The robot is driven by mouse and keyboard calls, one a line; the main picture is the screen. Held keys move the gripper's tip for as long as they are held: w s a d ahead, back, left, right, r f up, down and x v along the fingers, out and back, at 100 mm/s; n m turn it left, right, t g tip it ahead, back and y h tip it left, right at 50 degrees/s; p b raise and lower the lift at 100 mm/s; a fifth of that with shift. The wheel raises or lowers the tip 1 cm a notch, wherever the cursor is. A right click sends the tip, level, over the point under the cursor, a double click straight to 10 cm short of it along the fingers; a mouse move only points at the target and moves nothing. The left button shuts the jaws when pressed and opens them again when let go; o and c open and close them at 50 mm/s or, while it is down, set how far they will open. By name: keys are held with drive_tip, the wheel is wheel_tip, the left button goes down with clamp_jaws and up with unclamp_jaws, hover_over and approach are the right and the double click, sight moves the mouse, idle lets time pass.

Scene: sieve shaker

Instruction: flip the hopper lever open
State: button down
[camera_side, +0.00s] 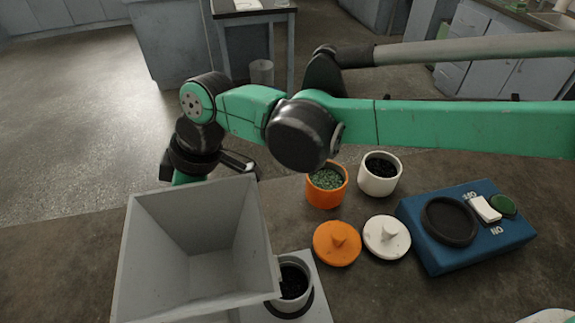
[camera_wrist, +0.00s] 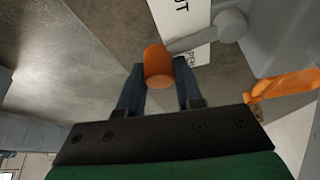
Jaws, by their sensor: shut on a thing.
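The grey hopper (camera_side: 190,245) stands at the front left of the side view, with an empty-looking open top. Its lever (camera_wrist: 198,38) shows in the wrist view as a grey rod running from a round pivot to an orange knob (camera_wrist: 158,63). My gripper (camera_wrist: 160,82) is shut on the orange knob, one finger on each side. A white label (camera_wrist: 203,50) with partly hidden black letters lies behind the rod. In the side view, the hopper hides my fingertips and the lever.
A dark-filled cup (camera_side: 292,284) stands beside the hopper on a grey base. To the right are an orange cup (camera_side: 326,188), a white cup (camera_side: 379,176), an orange lid (camera_side: 337,244), a white lid (camera_side: 387,237) and a blue switch box (camera_side: 465,258).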

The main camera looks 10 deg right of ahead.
drive_tip(key=shift+s+a+n+g, duration=0.3)
drive_tip(key=shift+a+n+g, duration=0.25)
drive_tip(key=shift+n, duration=0.65)
drive_tip(key=c, duration=0.6)
unclamp_jaws()
drive_tip(key=shift+o, duration=0.2)
drive_tip(key=shift+v, duration=2.8)
